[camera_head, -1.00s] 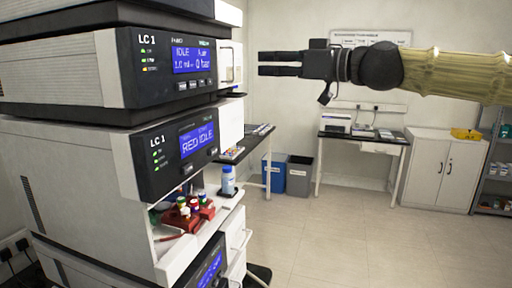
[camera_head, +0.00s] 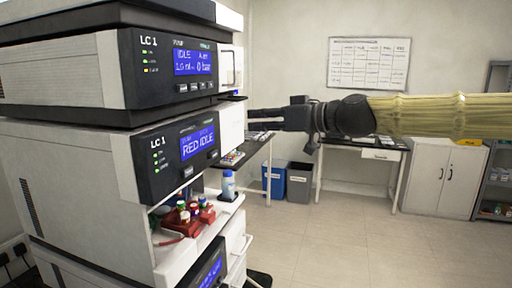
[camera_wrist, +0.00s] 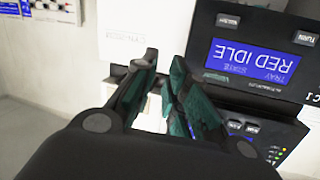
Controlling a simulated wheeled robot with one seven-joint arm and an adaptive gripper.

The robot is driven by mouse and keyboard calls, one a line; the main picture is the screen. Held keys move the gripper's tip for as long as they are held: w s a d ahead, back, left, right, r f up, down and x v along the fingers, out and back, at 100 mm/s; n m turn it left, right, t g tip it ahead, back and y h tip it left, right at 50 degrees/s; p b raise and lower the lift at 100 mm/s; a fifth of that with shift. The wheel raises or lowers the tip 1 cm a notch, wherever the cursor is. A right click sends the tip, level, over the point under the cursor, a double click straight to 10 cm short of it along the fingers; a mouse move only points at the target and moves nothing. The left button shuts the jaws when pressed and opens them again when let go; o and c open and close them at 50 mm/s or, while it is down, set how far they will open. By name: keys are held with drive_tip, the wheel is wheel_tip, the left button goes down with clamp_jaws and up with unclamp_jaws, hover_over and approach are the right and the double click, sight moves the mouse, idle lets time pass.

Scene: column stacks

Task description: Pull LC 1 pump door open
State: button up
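The LC 1 pump module (camera_head: 178,62) is the upper unit with a dark front panel and a blue "IDLE" display. A white door-like panel with a handle (camera_head: 230,66) is at its right side. My gripper (camera_head: 250,118) is lower than that panel, its fingers pointing left toward a white panel (camera_head: 231,126) beside the lower unit. In the wrist view my gripper (camera_wrist: 163,60) has its fingers apart with a narrow gap and nothing seen between them. A white panel (camera_wrist: 145,30) lies beyond the fingertips. I cannot tell whether the fingers touch it.
The lower LC 1 unit (camera_head: 180,152) shows "RED IDLE", upside down in the wrist view (camera_wrist: 253,58). Below it are a red vial holder (camera_head: 188,217) and a bottle (camera_head: 228,185). Blue (camera_head: 274,182) and grey (camera_head: 300,183) bins stand behind. The floor at right is clear.

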wheel_tip(320, 180, down, 7)
drive_tip(key=w+a+m, duration=0.1)
drive_tip(key=shift+r+g+h, duration=0.15)
drive_tip(key=shift+g+h, duration=0.15)
drive_tip(key=shift+h, duration=0.1)
drive_tip(key=shift+a, duration=0.1)
